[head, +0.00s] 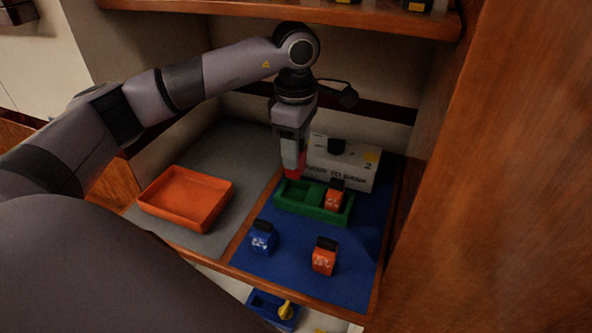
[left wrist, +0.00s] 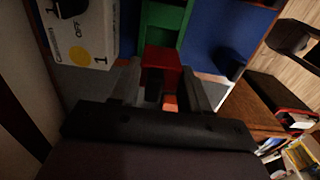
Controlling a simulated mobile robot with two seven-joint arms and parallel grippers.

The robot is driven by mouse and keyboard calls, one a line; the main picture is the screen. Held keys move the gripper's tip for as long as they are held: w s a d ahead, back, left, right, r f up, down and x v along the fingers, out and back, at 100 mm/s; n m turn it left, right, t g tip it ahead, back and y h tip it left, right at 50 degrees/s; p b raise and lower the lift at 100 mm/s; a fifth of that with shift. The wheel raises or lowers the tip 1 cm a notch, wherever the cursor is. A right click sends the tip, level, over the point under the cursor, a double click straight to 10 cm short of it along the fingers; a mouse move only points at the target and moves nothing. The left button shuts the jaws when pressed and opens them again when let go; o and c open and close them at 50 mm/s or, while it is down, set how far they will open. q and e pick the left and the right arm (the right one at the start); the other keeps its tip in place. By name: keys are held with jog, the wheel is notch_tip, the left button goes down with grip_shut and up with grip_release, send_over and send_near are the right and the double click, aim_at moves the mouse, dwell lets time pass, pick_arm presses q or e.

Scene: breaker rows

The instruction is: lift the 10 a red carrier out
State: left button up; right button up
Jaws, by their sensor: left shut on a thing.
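My left gripper (head: 292,148) points down over the left end of the green rack (head: 311,209). It is shut on a red carrier (head: 293,165), whose lower end is at the rack's left end. I cannot tell whether it is clear of the rack. In the left wrist view the red carrier (left wrist: 162,57) sits between the two fingers (left wrist: 160,85), with the green rack (left wrist: 160,16) beyond it. The 10 A marking is not readable. An orange carrier (head: 334,201) with a black top stands in the rack's right part. My right gripper is not in view.
A white box (head: 355,173) stands right behind the rack. A blue carrier (head: 262,242) and another orange carrier (head: 323,262) stand on the blue mat (head: 290,262) in front. An empty orange tray (head: 185,213) lies on the grey surface at left. A wooden wall closes the right side.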

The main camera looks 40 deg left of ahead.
pick_arm(q)
jog(key=s+d+b, duration=0.2)
jog(key=s+d, duration=0.2)
jog(key=s, duration=0.4)
jog(key=s+d+b, duration=0.1)
jog(key=s+d, duration=0.2)
jog(key=s, duration=0.5)
jog(key=shift+s+d+r+p, duration=0.1)
jog(key=shift+r+p, duration=0.7)
jog(key=shift+r, duration=0.35)
jog(key=shift+s+d+r+p, duration=0.1)
jog(key=shift+r+p, duration=0.65)
jog(key=shift+r, duration=0.35)
